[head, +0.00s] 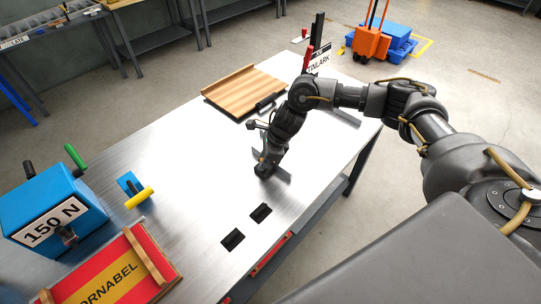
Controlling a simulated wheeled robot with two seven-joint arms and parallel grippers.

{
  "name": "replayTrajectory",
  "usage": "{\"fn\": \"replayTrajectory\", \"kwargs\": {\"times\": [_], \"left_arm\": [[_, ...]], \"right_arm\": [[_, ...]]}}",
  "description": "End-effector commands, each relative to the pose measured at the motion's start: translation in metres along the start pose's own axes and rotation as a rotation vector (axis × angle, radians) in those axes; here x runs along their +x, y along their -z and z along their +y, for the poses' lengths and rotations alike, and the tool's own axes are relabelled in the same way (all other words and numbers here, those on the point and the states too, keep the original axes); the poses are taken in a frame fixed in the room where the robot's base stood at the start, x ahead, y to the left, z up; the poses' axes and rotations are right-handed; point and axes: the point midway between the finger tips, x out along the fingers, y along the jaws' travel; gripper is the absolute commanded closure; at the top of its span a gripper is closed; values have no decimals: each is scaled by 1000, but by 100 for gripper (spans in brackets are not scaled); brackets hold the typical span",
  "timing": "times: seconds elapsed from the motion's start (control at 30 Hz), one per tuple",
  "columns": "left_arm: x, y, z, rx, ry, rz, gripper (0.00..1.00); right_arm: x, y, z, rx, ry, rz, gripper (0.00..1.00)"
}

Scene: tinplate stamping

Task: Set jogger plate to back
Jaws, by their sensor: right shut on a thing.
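My right arm reaches in from the right across the metal table. Its gripper (266,170) is low over the middle of the table, fingers pointing down. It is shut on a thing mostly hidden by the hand. Thin grey plate edges (282,174) show beside the fingers, and I take this to be the jogger plate. I cannot tell whether it touches the table. My left gripper is not in view.
A wooden board (243,88) lies behind the gripper. Two black pads (232,239) are near the front edge. A blue box marked 150 N (50,210), a yellow-handled blue part (130,183) and a red-yellow panel (115,270) stand left. Bare metal (190,150) lies between.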

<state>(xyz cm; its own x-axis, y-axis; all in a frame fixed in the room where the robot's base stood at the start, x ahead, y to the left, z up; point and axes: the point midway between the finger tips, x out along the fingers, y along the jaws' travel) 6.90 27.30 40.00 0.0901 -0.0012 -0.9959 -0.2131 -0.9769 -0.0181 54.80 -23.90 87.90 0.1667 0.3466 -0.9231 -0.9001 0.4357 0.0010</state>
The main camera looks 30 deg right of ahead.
Motion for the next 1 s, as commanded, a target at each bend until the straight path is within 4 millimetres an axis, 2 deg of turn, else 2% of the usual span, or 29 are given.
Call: {"fn": "replayTrajectory", "kwargs": {"times": [0.03,0.13,0.47,0.5,0.67,1.0], "left_arm": [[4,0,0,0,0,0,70],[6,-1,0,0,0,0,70],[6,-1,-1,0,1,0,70],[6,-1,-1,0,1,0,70],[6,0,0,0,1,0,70],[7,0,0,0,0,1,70]], "right_arm": [[6,-7,9,-6,-6,-2,100],[9,-16,19,-5,-4,-1,100],[10,-21,24,-4,-7,-3,100],[10,-21,24,-4,-7,-3,77],[9,-20,23,-3,-5,-2,57],[5,-19,21,-1,-1,-1,57]]}}
